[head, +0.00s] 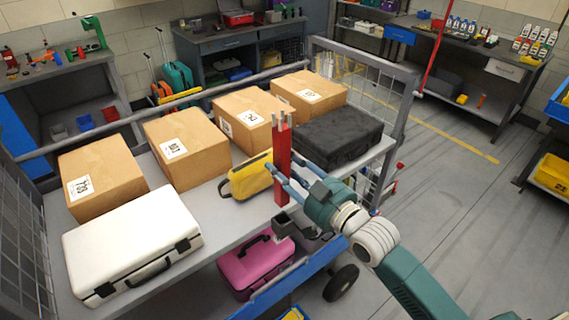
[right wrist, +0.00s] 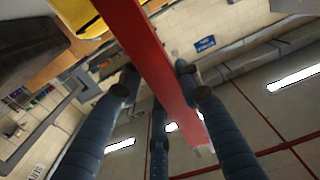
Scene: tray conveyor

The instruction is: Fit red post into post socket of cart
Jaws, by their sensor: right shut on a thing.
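The red post (head: 283,165) stands nearly upright in the head view, with pale prongs at its top. My right gripper (head: 279,176) is shut on its middle part. In the right wrist view the red post (right wrist: 158,62) runs diagonally between the blue-grey fingers of my right gripper (right wrist: 157,84). A dark grey square post socket (head: 289,222) is at the front edge of the cart (head: 222,236). The lower end of the post appears just above the socket; I cannot tell whether it touches or enters it. My left gripper is out of view.
On the cart's upper deck are cardboard boxes (head: 186,147), a white case (head: 132,243), a yellow bag (head: 248,176) close behind the post, and a black case (head: 338,137). A pink case (head: 256,265) sits below. The floor at right is clear.

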